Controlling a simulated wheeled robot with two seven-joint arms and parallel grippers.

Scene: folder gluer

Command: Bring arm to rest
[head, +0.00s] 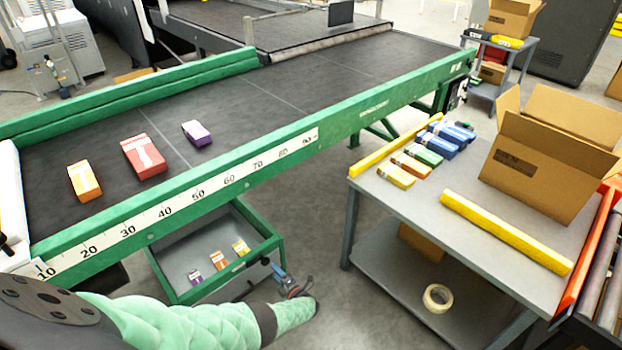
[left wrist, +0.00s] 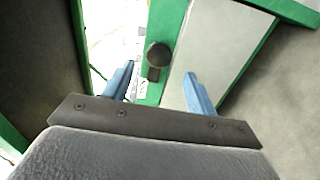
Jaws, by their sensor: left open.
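My left arm in its green sleeve comes in from the lower left of the head view. My left gripper (head: 285,280) is open and empty, just right of the front of the open drawer (head: 170,262). In the left wrist view its two blue fingers (left wrist: 160,92) stand apart, with the dark round drawer knob (left wrist: 158,55) showing between and beyond them. I cannot tell from these views how far the fingertips are from the knob. The drawer holds small purple, orange and yellow boxes. My right gripper is not in view.
A green-edged conveyor (head: 300,95) carries yellow, red and purple boxes. A grey table (head: 430,205) at the right bears several small cartons, yellow bars and an open cardboard box (head: 550,150). A tape roll (head: 437,298) lies on its lower shelf. Bare floor lies between drawer and table.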

